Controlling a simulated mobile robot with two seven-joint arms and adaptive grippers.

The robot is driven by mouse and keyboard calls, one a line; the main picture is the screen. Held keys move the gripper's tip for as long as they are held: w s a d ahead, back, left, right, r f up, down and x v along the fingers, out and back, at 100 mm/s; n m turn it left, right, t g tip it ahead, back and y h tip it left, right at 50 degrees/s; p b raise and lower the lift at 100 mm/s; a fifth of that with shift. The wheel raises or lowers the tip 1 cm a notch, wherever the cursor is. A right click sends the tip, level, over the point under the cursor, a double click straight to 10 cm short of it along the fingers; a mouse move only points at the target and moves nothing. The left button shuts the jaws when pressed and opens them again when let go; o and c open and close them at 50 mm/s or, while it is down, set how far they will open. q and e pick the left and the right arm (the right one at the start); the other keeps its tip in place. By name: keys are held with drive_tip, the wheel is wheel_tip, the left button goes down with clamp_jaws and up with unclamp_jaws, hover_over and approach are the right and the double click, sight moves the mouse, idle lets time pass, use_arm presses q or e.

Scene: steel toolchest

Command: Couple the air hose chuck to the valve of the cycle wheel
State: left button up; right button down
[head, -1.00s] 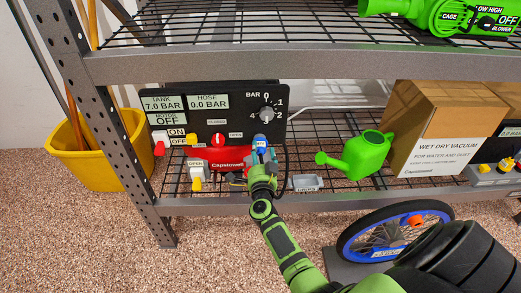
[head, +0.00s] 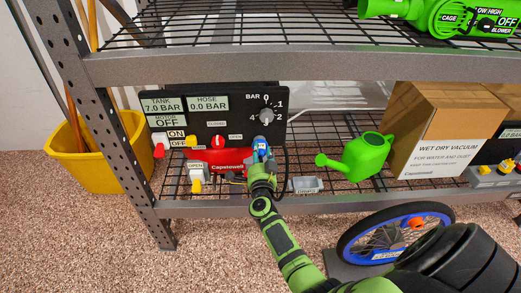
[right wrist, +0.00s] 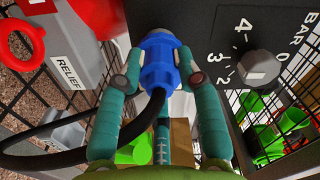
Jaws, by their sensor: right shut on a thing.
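The air hose chuck is a blue fitting (right wrist: 158,60) on a black hose (right wrist: 150,115). In the right wrist view my right gripper (right wrist: 160,68) is shut on it, with one teal finger on each side. In the head view the blue chuck (head: 260,144) and right gripper (head: 262,160) are in front of the black compressor panel (head: 225,115), near the red tank (head: 218,158). The cycle wheel (head: 350,245), with a black tyre and blue rim, leans low in front of the shelf. An orange part (head: 416,223) shows on it; I cannot make out the valve. My left gripper is not in view.
The panel reads tank 7.0 bar and hose 0.0 bar, with a grey knob (head: 266,115). A green watering can (head: 366,155), a small grey tray (head: 305,184) and a cardboard box (head: 435,125) stand on the lower shelf. The steel shelf edge (head: 340,199) runs beneath them.

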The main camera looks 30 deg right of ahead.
sight(260, 156)
drive_tip(key=shift+s+a+p, duration=0.35)
drive_tip(key=shift+s, duration=0.2)
idle(0.4)
drive_tip(key=shift+p+v, duration=0.55)
drive_tip(key=shift+v, duration=0.8)
